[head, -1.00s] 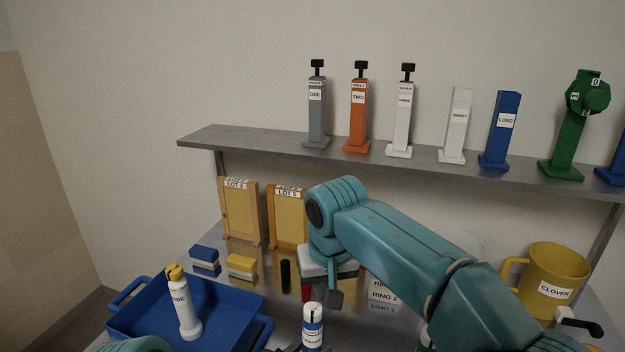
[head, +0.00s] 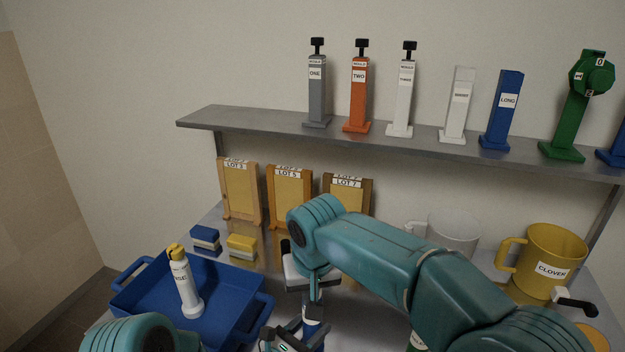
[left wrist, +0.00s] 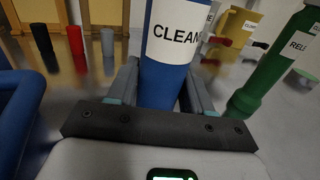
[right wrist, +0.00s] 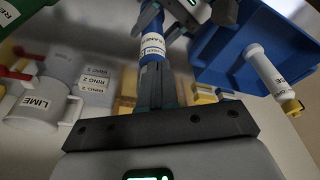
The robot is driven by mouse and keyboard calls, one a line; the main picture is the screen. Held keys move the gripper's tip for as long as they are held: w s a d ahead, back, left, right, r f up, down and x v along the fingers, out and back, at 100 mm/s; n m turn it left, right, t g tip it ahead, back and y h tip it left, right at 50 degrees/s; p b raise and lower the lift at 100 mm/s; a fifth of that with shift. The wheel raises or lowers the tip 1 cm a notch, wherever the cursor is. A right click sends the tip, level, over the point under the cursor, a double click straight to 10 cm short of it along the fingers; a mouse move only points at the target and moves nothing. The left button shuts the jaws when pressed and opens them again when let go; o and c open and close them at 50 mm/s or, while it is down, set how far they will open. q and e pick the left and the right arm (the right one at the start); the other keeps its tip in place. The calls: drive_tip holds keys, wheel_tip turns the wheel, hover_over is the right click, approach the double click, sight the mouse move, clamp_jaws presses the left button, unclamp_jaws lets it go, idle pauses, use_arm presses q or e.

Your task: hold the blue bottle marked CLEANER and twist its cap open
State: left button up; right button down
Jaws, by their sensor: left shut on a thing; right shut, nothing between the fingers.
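The blue bottle marked CLEANER (left wrist: 165,85) stands between the fingers of my left gripper (left wrist: 165,92), which is shut on it in the left wrist view. In the head view its blue body (head: 312,328) shows only partly, behind the grippers. My right gripper (head: 313,298) is above it, pointing down. In the right wrist view the bottle's white label (right wrist: 152,45) lies just beyond the right gripper's fingers (right wrist: 156,92). These are shut with nothing held. The cap is hidden, so I cannot tell whether the fingers touch it.
A blue tray (head: 140,305) at the left holds a white bottle with a yellow top (head: 186,285). Wooden LOT frames (head: 240,190) stand behind. Yellow (head: 540,262) and white mugs are at the right. A shelf (head: 400,146) with several upright modules spans the back.

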drive_tip(key=shift+w+d, duration=0.15)
drive_tip(key=shift+w, duration=0.45)
idle(0.9)
drive_tip(key=shift+d, duration=0.35)
idle(0.3)
drive_tip(key=shift+w+d, duration=0.2)
drive_tip(key=shift+d, duration=0.4)
drive_tip(key=shift+s+d, duration=0.1)
drive_tip(key=shift+s, duration=0.05)
drive_tip(key=v, duration=0.4)
drive_tip(key=w+v, duration=0.1)
drive_tip(key=shift+s+r, duration=0.1)
drive_tip(key=shift+r, duration=0.45)
